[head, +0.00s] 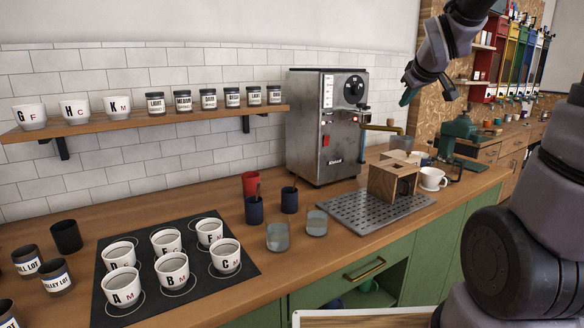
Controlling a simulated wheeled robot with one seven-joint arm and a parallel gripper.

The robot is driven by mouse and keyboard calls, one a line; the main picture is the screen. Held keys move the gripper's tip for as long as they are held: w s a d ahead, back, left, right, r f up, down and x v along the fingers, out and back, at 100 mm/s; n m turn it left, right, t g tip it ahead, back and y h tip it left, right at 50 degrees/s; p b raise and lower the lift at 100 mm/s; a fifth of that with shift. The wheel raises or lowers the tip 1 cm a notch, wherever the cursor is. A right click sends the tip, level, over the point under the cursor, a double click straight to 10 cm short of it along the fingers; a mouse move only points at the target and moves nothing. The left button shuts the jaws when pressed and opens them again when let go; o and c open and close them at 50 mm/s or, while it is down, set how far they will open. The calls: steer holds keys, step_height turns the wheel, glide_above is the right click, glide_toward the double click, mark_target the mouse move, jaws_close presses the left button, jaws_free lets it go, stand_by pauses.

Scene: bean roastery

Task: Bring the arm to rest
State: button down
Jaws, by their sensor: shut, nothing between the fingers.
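My gripper (408,92) hangs in the air at the upper right of the head view, in front of the chipboard wall and above the counter. It is small and dark at this distance, shut and empty. My arm comes in from the top right edge, and a thick link of it fills the lower right. The gripper is apart from the steel machine (325,125) to its left and from the green grinder (458,135) below it.
Lettered cups stand on a black mat (185,300) on the wooden counter. A wooden box (392,181) and a white cup (432,179) are on the right. A shelf (150,124) holds cups and jars.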

steer(key=s+a+m+g+y, duration=0.1)
steer(key=s+a+m, duration=0.2)
steer(key=s, duration=0.8)
steer(key=s+a+m+g+y, duration=0.1)
steer(key=s+m, duration=0.4)
steer(key=s, duration=0.7)
steer(key=shift+s+a+r+m+g+y, duration=0.3)
steer(key=shift+a+r+m+g, duration=0.15)
steer(key=shift+a+g, duration=0.4)
